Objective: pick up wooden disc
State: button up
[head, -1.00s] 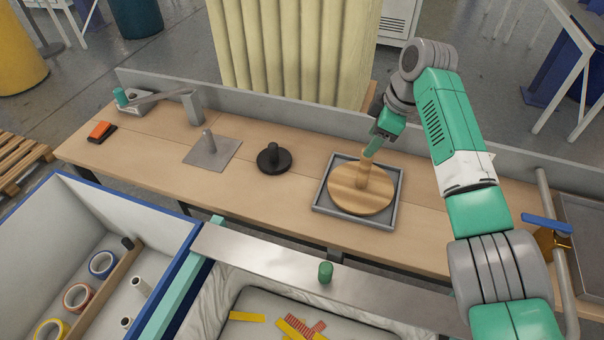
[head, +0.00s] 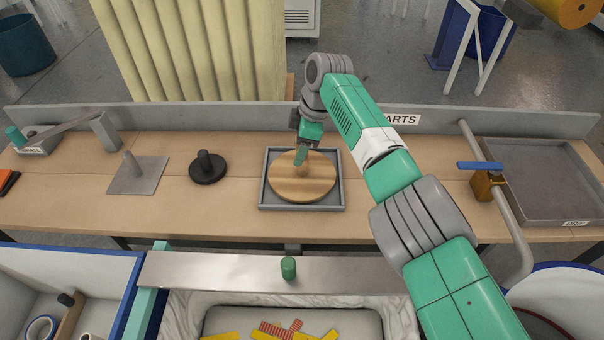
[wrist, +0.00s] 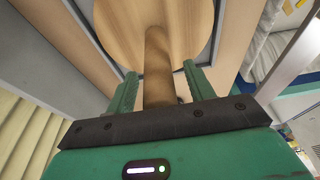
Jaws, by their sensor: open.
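The wooden disc (head: 312,187) lies flat in a grey square tray (head: 264,196) on the workbench, with a wooden post standing up from its middle. In the wrist view the disc (wrist: 185,30) is ahead of my gripper (wrist: 160,82), and its post (wrist: 158,60) runs down between the two green fingers. My gripper (head: 300,158) is open around the post, one finger on each side, with a gap showing beside the post. The upper part of the post is mostly hidden by the gripper in the head view.
A black round base with a peg (head: 208,168) and a grey plate with a peg (head: 138,175) stand left on the bench. A pipe with a blue-handled valve (head: 480,165) and a grey tray (head: 540,185) are at right. A low wall (head: 230,116) runs behind.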

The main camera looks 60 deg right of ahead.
grip_shut()
jog(key=shift+r, duration=0.15)
dwell(0.4)
jog(key=shift+r+p, duration=0.65)
jog(key=shift+r, duration=1.15)
jog(key=s+r+p, duration=0.1)
jog(key=s+p, duration=0.1)
jog(key=s, duration=1.4)
jog(key=shift+a+r+p, duration=0.15)
jog(key=shift+a+p, duration=0.05)
jog(key=shift+p, duration=0.2)
